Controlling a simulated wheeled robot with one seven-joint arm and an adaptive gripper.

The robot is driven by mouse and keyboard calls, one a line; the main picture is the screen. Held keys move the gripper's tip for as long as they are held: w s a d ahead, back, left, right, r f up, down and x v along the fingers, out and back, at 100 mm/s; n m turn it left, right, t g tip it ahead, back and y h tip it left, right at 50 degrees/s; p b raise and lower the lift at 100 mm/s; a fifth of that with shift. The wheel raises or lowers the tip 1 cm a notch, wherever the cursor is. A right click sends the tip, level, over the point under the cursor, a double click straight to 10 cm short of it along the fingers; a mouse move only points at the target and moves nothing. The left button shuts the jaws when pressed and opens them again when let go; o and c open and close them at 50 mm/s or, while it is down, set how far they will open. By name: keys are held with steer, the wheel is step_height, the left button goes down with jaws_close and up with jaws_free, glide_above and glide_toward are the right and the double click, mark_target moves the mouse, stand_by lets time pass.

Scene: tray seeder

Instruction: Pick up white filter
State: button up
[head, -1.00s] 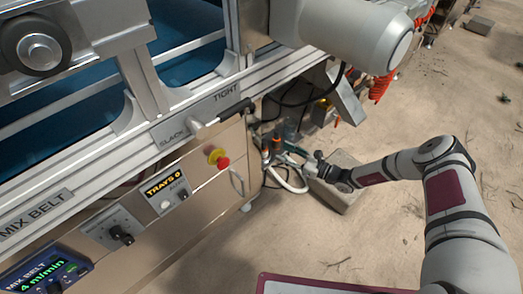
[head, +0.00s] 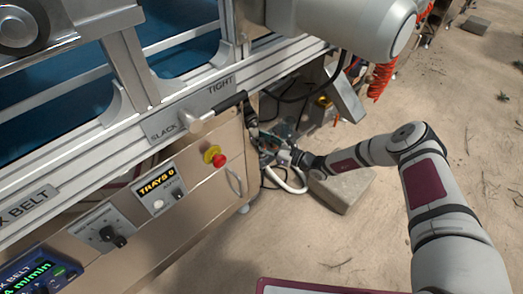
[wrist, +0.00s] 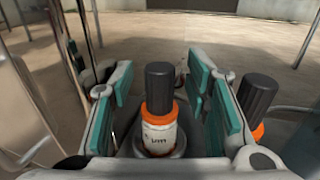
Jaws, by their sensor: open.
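In the wrist view a filter with a white lettered body (wrist: 160,138), an orange collar and a black top stands upright between the fingers of my gripper (wrist: 158,85). The teal pads are open on both sides of it, with a visible gap at each side. A second black-topped piece with orange below it (wrist: 256,96) stands just outside the right finger; its lower body is hidden. In the head view my gripper (head: 275,150) is low beside the end of the machine, and the filter cannot be made out there.
The machine's panel with a red stop button (head: 220,160) and a handle (head: 234,180) is close left of my gripper. A white hose (head: 295,184) loops below it. A grey block (head: 345,190) lies on the floor under my forearm. Bare ground extends right.

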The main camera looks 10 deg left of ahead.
steer(key=shift+c, duration=0.6)
jaws_close()
steer(key=shift+r, duration=0.1)
steer(key=shift+r+p, duration=0.4)
steer(key=shift+r, duration=0.2)
step_height(320, 180, up, 2)
steer(key=shift+r+p, duration=0.15)
steer(key=shift+p, duration=0.55)
steer(key=s+d+r+p, duration=0.2)
steer(key=s+d+p, duration=0.3)
steer(key=s+d, duration=0.6)
step_height(320, 180, up, 7)
steer(key=s+a+p, duration=0.1)
steer(key=p, duration=0.5)
steer(key=shift+s+r, duration=0.2)
steer(key=shift+s, duration=0.05)
